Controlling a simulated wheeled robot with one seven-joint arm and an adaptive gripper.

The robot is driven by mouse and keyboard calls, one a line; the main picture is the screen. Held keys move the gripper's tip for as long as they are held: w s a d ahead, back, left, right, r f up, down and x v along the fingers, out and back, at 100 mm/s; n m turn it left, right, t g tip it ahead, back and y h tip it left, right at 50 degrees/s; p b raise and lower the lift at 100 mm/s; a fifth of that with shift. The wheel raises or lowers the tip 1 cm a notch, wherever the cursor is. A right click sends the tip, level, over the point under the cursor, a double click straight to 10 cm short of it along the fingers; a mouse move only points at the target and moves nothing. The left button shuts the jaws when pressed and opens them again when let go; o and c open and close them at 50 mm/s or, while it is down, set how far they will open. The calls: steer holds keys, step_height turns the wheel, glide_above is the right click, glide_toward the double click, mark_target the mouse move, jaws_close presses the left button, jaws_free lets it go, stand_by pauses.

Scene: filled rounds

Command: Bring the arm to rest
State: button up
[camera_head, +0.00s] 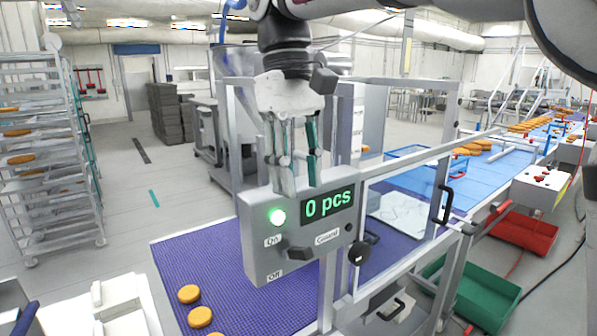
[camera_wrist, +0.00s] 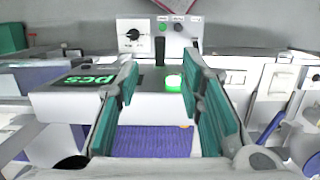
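My gripper (camera_head: 299,188) hangs from my arm at the middle of the head view, pointing down in front of or just above the grey control box (camera_head: 262,248). The control box (camera_wrist: 150,104) shows beyond and between the fingers. Whether the fingers touch the box I cannot tell. Its display reads "0 pcs", and a green light (camera_head: 277,217) is lit beside it. A dark knob (camera_head: 296,253) sits below, near the On, Off and Guard labels.
A purple belt (camera_head: 197,257) with several orange rounds runs under the box. A clear guard frame (camera_head: 400,172) with a black handle stands at right. Green (camera_head: 478,300) and red (camera_head: 524,233) crates lie on the right.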

steer(key=shift+d, duration=0.1)
steer(key=s+d+f+m+t, duration=0.3)
steer(key=s+d+f, duration=0.2)
steer(key=s+d, duration=0.3)
steer(key=s+d+f+m+t+y, duration=0.1)
steer(key=s+d+f+m+t, duration=0.2)
steer(key=s+d+f, duration=0.3)
steer(key=s+d+t, duration=0.1)
steer(key=s+d, duration=0.1)
steer(key=d, duration=0.1)
steer(key=shift+s+f+m, duration=0.15)
steer(key=shift+s+m, duration=0.15)
steer(key=shift+m, duration=0.1)
steer(key=shift+o, duration=0.2)
stand_by(0.7)
